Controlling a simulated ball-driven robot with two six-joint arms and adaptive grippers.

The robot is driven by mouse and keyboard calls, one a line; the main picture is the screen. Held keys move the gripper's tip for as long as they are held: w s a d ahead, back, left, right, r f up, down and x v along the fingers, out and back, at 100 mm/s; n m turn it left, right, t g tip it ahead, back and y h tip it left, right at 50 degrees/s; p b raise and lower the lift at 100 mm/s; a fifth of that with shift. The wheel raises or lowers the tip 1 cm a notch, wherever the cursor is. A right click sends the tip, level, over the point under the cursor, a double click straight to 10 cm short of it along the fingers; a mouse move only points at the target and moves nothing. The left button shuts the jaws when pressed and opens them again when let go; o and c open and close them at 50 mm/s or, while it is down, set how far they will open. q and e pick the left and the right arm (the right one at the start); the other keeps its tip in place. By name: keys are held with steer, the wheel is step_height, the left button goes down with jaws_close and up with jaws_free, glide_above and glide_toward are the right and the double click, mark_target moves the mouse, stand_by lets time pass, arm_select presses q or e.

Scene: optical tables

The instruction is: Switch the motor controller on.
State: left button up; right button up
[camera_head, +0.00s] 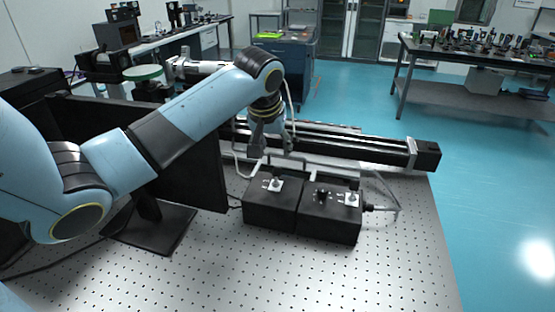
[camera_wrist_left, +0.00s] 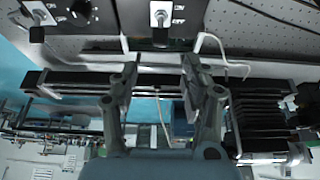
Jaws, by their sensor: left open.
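Two black controller boxes stand side by side on the perforated table; I cannot tell which is the motor controller. The left box (camera_head: 268,212) has a toggle switch (camera_head: 275,184) on a pale plate. The right box (camera_head: 328,224) has a toggle switch (camera_head: 352,198) and a dark knob (camera_head: 321,195). The left box's switch also shows at the top of the left wrist view (camera_wrist_left: 160,16), with ON and OFF marks beside it. My left gripper (camera_head: 271,150) is open and empty above and behind the left box; its fingers are apart in the wrist view (camera_wrist_left: 158,72). My right gripper is not in view.
A long black linear stage (camera_head: 350,147) lies behind the boxes. A dark monitor (camera_head: 185,165) on a stand is to their left, beneath my left arm. Cables run around the boxes. The perforated tabletop (camera_head: 270,275) in front is clear.

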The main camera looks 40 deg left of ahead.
mark_target(277, 169)
arm_select(q)
steer(key=x, duration=0.7)
steer(key=shift+w+f+p, duration=0.15)
steer(key=shift+f+p, duration=0.05)
steer(key=shift+p, duration=0.15)
steer(key=shift+f, duration=0.35)
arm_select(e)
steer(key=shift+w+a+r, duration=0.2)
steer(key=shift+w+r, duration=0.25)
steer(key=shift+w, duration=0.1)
arm_select(q)
steer(key=shift+a, duration=0.1)
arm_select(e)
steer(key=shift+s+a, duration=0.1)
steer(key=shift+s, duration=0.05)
arm_select(q)
steer(key=c, duration=0.9)
jaws_close()
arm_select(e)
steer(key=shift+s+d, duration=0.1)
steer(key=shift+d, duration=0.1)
